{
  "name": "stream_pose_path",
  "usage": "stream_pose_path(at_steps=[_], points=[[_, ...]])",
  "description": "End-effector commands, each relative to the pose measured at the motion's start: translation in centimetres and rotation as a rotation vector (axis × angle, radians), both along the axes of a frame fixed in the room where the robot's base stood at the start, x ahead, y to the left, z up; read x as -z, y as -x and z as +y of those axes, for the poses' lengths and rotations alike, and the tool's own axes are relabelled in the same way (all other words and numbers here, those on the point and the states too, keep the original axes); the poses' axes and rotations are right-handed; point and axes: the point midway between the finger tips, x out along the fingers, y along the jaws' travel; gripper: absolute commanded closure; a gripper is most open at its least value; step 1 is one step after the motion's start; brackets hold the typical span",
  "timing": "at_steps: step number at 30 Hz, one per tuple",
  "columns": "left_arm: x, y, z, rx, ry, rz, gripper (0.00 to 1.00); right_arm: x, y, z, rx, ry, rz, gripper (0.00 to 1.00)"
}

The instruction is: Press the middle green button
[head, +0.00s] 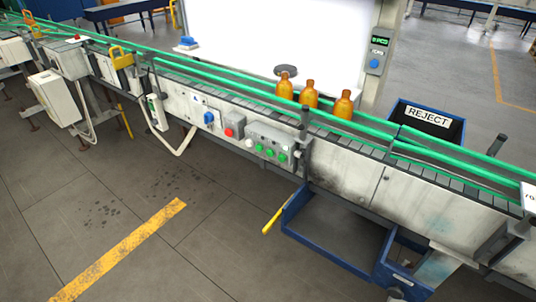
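The middle green button (270,153) sits in a row on a grey control box (267,140) on the front side of the conveyor. One green button (259,148) is to its left and another green button (282,158) is to its right. A white button (249,142) is at the left end of the row. The buttons are small here, and I cannot tell whether any is pressed in. Neither of my grippers shows in the head view, and nothing is seen touching the buttons.
Three amber bottles (309,94) stand upright on the conveyor (340,160) behind the box. A red button (229,132) and a blue knob (209,117) are left of it. A blue frame (330,262) with a yellow handle (274,218) juts out below. The floor at front left is clear.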

Motion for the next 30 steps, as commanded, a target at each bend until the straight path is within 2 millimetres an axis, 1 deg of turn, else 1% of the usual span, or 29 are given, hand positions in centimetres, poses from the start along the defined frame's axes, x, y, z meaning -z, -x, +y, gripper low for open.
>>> stream_pose_path(at_steps=[1,4,5,30], points=[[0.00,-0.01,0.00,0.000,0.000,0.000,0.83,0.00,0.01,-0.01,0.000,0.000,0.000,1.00],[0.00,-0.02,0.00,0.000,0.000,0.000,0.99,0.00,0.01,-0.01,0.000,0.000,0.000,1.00],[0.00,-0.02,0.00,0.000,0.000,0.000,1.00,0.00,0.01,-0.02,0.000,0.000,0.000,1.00],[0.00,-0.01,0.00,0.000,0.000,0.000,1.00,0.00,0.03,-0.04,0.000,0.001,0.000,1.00]])
